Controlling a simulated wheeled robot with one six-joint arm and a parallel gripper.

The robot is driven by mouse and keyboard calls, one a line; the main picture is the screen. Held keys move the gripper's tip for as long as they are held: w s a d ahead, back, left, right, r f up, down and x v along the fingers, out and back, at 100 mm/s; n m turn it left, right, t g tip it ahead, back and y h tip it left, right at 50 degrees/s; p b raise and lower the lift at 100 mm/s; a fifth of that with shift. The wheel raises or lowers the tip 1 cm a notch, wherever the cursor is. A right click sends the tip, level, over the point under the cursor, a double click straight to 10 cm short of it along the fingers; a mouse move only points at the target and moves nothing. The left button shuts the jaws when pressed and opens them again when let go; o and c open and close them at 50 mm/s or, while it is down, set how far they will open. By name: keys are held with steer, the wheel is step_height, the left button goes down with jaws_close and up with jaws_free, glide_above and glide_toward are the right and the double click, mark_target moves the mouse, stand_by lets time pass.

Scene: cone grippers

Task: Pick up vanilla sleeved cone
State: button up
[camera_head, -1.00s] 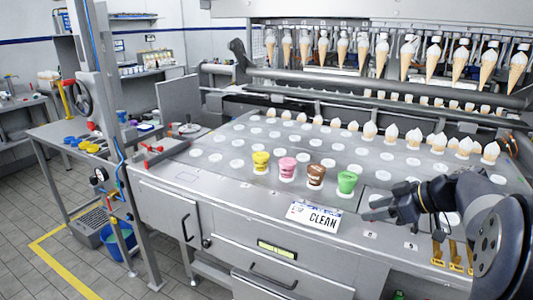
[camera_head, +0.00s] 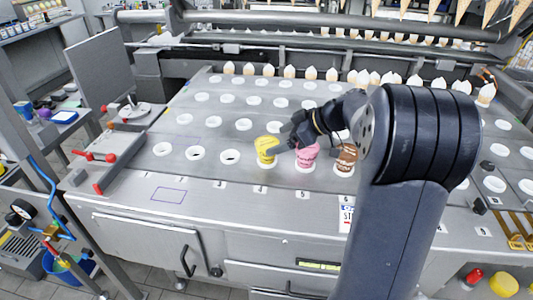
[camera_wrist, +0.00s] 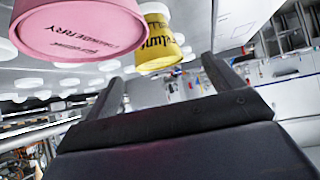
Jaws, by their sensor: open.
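The vanilla sleeved cone (camera_head: 267,150), with a yellow sleeve, stands upright in a white ring on the steel table. In the wrist view the yellow sleeve (camera_wrist: 158,40) shows past the fingertips, roughly between them, with part of its lettering visible. My gripper (camera_head: 281,142) is open and low over the table, just right of the yellow cone and next to the pink one. In the wrist view my gripper (camera_wrist: 162,68) has nothing between its fingers. Whether a finger touches the yellow sleeve cannot be told.
The pink strawberry cone (camera_head: 306,157) stands right beside my gripper and looms large in the wrist view (camera_wrist: 80,28). A brown cone (camera_head: 346,158) is partly hidden by my arm. Empty white rings lie to the left. White-topped cones (camera_head: 290,72) line the back.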

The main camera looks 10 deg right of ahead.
mark_target(270, 143)
steer(key=p+x, duration=0.1)
steer(key=x, duration=0.4)
steer(key=shift+w+a+f, duration=0.15)
steer(key=shift+a+f, duration=0.05)
steer(key=shift+f, duration=0.05)
steer(key=c, duration=1.1)
